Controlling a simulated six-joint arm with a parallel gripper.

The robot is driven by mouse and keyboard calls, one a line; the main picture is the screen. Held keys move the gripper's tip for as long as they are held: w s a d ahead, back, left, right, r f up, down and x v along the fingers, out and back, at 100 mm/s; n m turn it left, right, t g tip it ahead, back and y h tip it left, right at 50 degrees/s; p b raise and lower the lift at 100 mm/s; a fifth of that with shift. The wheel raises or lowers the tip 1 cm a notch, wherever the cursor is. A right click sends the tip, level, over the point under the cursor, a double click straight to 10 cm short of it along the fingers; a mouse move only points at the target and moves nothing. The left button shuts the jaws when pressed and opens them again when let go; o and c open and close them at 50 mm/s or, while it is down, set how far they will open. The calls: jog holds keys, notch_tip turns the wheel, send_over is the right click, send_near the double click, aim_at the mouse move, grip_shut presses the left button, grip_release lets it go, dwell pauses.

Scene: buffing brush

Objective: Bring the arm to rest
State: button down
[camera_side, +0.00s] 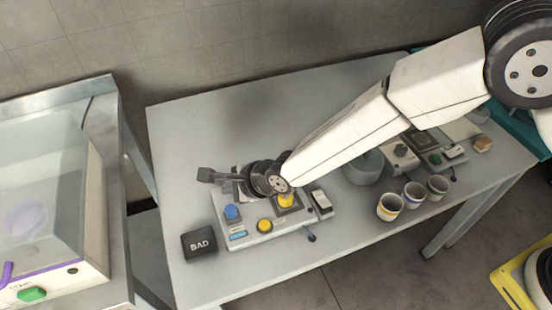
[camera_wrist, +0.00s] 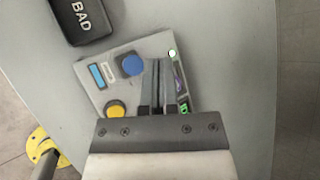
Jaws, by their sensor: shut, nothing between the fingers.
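My gripper (camera_wrist: 158,85) shows in the wrist view with its two dark fingers together and nothing between them. It is over a grey control panel (camera_wrist: 92,82) with a blue button (camera_wrist: 132,64) and a yellow button (camera_wrist: 115,109). I cannot tell whether the fingertips touch the panel.
A black box marked BAD (camera_side: 199,244) lies left of the panel. Three cups (camera_side: 413,194) and a second device (camera_side: 425,150) stand to the right on the grey table (camera_side: 190,130). A clear-covered machine (camera_side: 50,215) stands at far left. The table's back left is bare.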

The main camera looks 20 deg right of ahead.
jog(key=shift+d, duration=0.15)
jog(key=s+d+r+n+g+h, duration=0.1)
jog(key=d+r+n+h, duration=0.3)
jog(key=d, duration=0.8)
jog(key=d+r+n, duration=0.3)
jog(key=d+n, duration=0.2)
jog(key=d, duration=0.8)
jog(key=s+d+r+n+g+h, duration=0.1)
jog(key=s+d+n+g+h, duration=0.1)
jog(key=s+d+n, duration=0.7)
jog(key=s+d+g, duration=0.1)
jog(key=s+d, duration=0.4)
jog(key=d, duration=0.1)
jog(key=shift+s+d+r+n, duration=0.2)
jog(key=shift+d+r+n, duration=0.1)
jog(key=shift+d, duration=0.1)
